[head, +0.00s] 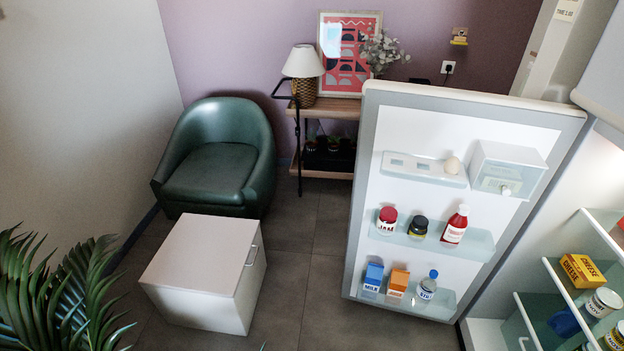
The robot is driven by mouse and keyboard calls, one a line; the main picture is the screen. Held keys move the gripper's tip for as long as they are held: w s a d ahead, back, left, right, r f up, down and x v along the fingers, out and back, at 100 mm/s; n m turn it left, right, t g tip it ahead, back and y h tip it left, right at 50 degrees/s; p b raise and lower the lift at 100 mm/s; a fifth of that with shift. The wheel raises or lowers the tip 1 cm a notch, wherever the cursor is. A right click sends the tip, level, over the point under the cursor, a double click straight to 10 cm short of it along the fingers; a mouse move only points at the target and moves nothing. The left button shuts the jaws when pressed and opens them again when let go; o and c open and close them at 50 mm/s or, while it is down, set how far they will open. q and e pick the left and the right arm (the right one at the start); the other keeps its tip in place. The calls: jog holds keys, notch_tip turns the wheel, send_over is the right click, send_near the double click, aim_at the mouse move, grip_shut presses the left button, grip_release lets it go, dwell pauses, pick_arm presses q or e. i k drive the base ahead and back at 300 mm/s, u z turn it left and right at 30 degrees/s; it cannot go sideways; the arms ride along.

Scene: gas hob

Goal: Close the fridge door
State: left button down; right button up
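The fridge door (385,130) stands wide open in the head view, its inner side facing me. Its hinge side is at the right, by the fridge body, and its free edge is at the left. Its shelves hold an egg, a jam jar (387,220), a dark jar, a red bottle (455,224), a milk carton, an orange carton and a water bottle. The fridge interior (487,333) shows at the lower right, with a yellow cheese box (582,270) and several jars on glass shelves. Neither of my grippers is in view.
A white cabinet (205,265) stands on the floor left of the door, with a green armchair (215,160) behind it. A wooden side table (335,108) with a lamp is behind the door's free edge. A plant (60,295) fills the lower left. Grey floor (285,270) lies clear between cabinet and door.

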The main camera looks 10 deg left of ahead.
aim_at(408, 133)
jog(key=u, duration=0.15)
jog(key=i, duration=1.65)
jog(key=z, duration=0.7)
